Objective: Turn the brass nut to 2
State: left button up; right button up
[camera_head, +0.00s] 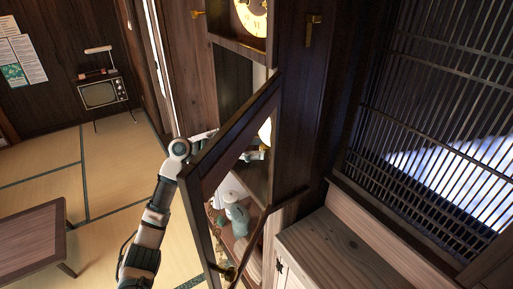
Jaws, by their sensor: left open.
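A tall dark wooden clock case has a pale dial (252,17) at its top. Its framed glass door (233,124) stands open toward me. A round brass pendulum bob (265,131) shows partly past the door frame. I cannot make out the brass nut or any number on it; the door frame and my gripper cover that area. My left arm comes in from the lower left and bends behind the door. My left gripper (262,154) is seen through the glass, just below the bob, small and partly hidden. It is open; whether it touches anything is unclear. My right gripper is not in view.
A wooden cabinet (325,250) and a slatted window (430,130) stand at the right. A low table (35,240) and a small television (102,92) are at the left, with free tatami (110,180) between. Pale shapes show in the door glass, perhaps reflections.

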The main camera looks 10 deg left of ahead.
pick_arm(q)
jog(key=v, duration=1.2)
